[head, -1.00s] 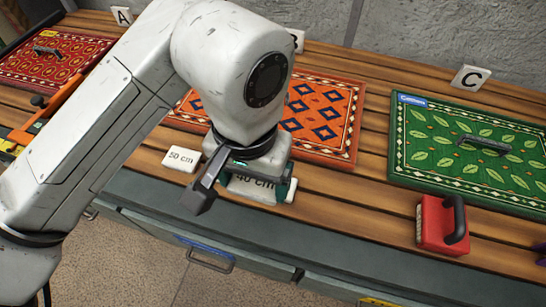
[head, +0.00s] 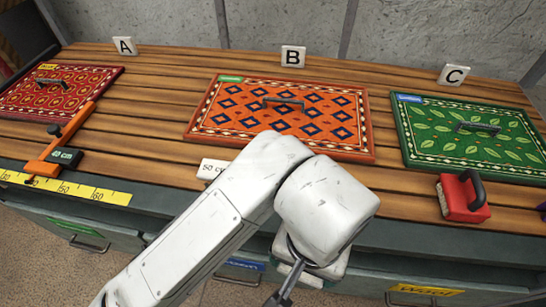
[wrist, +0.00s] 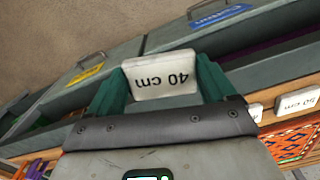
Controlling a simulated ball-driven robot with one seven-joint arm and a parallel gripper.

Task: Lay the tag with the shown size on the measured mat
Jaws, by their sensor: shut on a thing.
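My gripper (wrist: 162,85) is shut on a white tag (wrist: 162,68) that reads "40 cm", upside down in the wrist view. It is held out past the bench's front edge, above the drawers. In the head view my arm hides most of the gripper and tag. An orange measuring slide (head: 62,140) lies at the left by a yellow ruler (head: 75,190); its dark display (head: 66,156) appears to read 40 cm. The red mat (head: 60,90) is behind it under sign A, the orange mat (head: 230,115) under B, the green mat (head: 425,145) under C.
A "50 cm" tag (head: 212,169) lies at the bench front, below the orange mat. Another white tag (wrist: 255,112) is partly visible in the wrist view. A red brush (head: 460,200) stands before the green mat. Each mat has a raised handle. Labelled drawers run below.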

